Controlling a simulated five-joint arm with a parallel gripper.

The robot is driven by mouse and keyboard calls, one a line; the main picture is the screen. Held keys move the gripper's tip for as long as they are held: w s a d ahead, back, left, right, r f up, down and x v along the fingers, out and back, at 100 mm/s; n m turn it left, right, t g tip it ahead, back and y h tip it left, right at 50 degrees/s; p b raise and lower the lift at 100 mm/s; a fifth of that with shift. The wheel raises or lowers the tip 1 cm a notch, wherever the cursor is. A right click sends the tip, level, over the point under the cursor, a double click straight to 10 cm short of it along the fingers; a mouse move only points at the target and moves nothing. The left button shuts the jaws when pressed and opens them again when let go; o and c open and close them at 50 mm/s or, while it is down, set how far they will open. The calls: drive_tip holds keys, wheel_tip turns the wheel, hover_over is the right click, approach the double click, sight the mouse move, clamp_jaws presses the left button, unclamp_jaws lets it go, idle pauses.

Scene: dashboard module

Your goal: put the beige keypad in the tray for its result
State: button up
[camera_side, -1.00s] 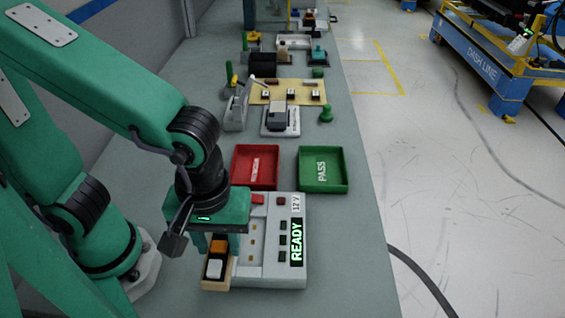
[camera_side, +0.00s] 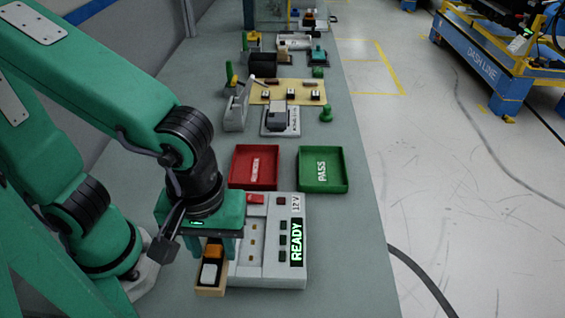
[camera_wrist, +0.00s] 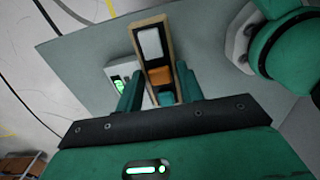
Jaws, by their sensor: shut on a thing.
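The beige keypad (camera_side: 211,291) has a white, an orange and a teal button, seen in the wrist view (camera_wrist: 139,38). My gripper (camera_side: 212,246) is shut on it, with one finger on each long side. In the wrist view the fingers (camera_wrist: 160,92) grip its near end. It is at the left edge of the grey tester (camera_side: 262,272), whose screen reads READY. I cannot tell if it touches the tester or the bench. The red tray (camera_side: 254,167), its label unclear, and the green PASS tray (camera_side: 322,170) stand behind the tester, both empty.
Behind the trays stand a grey device (camera_side: 280,118), a green knob-shaped part (camera_side: 326,114) and a beige board (camera_side: 288,92) with small parts. The bench (camera_side: 345,260) is bare to the right of the tester. My arm covers part of the left side.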

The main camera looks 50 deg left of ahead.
drive_tip(key=shift+w, duration=0.4)
drive_tip(key=w+a+f, duration=0.1)
drive_tip(key=w+a, duration=0.6)
drive_tip(key=w, duration=0.3)
drive_tip(key=w+a+f, duration=0.1)
drive_tip(key=w+a, duration=0.5)
drive_tip(key=w, duration=0.5)
drive_tip(key=shift+w+a+f, duration=0.15)
drive_tip(key=shift+a+f, duration=0.2)
drive_tip(key=shift+a, duration=0.1)
hover_over(255, 169)
wheel_tip(255, 169, down, 7)
drive_tip(key=shift+f, duration=0.1)
drive_tip(key=shift+f, duration=1.9)
drive_tip(key=shift+f, duration=0.1)
